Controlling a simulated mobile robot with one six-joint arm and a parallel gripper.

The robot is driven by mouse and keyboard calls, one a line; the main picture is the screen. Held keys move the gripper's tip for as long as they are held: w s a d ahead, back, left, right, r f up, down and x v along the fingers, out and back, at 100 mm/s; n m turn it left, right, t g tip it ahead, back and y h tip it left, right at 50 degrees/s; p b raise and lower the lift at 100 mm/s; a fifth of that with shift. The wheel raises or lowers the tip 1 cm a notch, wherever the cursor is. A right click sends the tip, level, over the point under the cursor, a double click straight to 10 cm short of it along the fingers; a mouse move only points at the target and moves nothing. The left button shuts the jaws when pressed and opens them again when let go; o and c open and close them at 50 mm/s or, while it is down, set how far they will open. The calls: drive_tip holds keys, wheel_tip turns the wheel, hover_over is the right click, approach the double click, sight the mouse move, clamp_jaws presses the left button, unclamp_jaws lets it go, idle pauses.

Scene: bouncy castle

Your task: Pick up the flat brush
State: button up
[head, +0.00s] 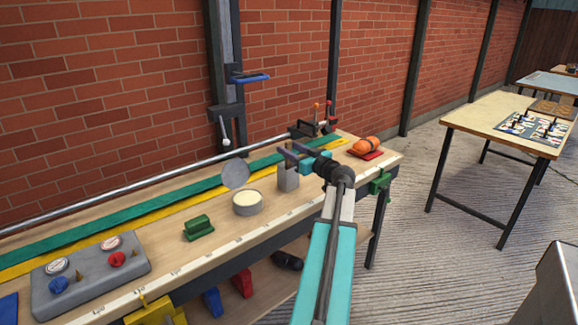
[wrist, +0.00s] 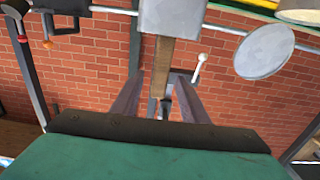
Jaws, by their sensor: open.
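The flat brush (wrist: 160,65) shows in the wrist view as a narrow brown wooden strip that comes out of a grey block-like holder (wrist: 187,18). This view looks upside down, so the brush stands upright in the holder. My gripper (wrist: 159,80) is open, with one dark finger on each side of the strip; I cannot tell whether they touch it. In the head view my gripper (head: 289,152) is just above the grey holder (head: 288,179) on the workbench. I cannot make out the brush there.
A long metal bar (head: 140,185) runs along the brick wall behind.

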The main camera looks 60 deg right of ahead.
idle(0.3)
drive_tip(key=p+x, duration=0.1)
drive_tip(key=x, duration=0.4)
drive_tip(key=shift+d+r, duration=0.1)
drive_tip(key=shift+d, duration=0.05)
idle(0.5)
drive_tip(key=shift+w, duration=0.1)
clamp_jaws()
